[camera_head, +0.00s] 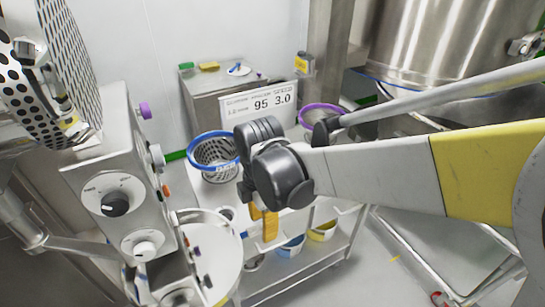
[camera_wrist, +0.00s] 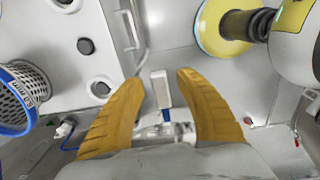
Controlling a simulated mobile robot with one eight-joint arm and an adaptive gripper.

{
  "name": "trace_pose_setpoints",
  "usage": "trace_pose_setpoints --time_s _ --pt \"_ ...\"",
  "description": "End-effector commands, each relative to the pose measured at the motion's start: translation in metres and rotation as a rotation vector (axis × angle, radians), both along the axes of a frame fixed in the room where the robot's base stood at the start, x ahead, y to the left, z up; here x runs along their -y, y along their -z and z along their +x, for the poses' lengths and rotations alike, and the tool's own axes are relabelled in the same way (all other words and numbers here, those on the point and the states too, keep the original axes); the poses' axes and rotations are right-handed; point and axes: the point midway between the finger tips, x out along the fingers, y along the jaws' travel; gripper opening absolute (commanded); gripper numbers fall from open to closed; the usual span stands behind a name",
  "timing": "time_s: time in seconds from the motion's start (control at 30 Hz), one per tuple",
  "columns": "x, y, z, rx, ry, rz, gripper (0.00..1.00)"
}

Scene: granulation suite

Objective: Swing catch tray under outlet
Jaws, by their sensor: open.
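A round, pale shallow pan (camera_head: 222,265), which looks like the catch tray, sits low beside the machine at the lower left of the head view. The outlet is not clearly seen. My gripper (camera_head: 264,232) has yellow fingers and hangs over the cart, to the right of the pan and apart from it. In the wrist view my gripper (camera_wrist: 160,92) is open, its two fingers spread wide. A pale upright block (camera_wrist: 160,90) with a blue bit at its foot shows in the gap between the fingers. I cannot tell whether it is within reach, and nothing is seen gripped.
The machine's control box (camera_head: 118,195) with dials stands at left. A blue-rimmed mesh basket (camera_head: 213,152) and a purple-rimmed basket (camera_head: 322,112) are on the cart (camera_head: 300,272). A sign (camera_head: 262,99) reads 95 and 3.0. A large steel vessel (camera_head: 440,45) stands at the back right.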

Motion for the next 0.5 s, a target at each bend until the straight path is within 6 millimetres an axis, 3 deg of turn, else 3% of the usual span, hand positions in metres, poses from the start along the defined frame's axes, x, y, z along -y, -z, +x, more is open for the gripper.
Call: trace_pose_setpoints --time_s 0.3,0.43,0.5 --pt "0.0001 0.0027 0.0001 0.0 0.001 0.0 0.41" --pt "0.0001 0.0027 0.0001 0.0 0.001 0.0 0.04" --pt "0.0001 0.0027 0.0001 0.0 0.001 0.0 0.0"
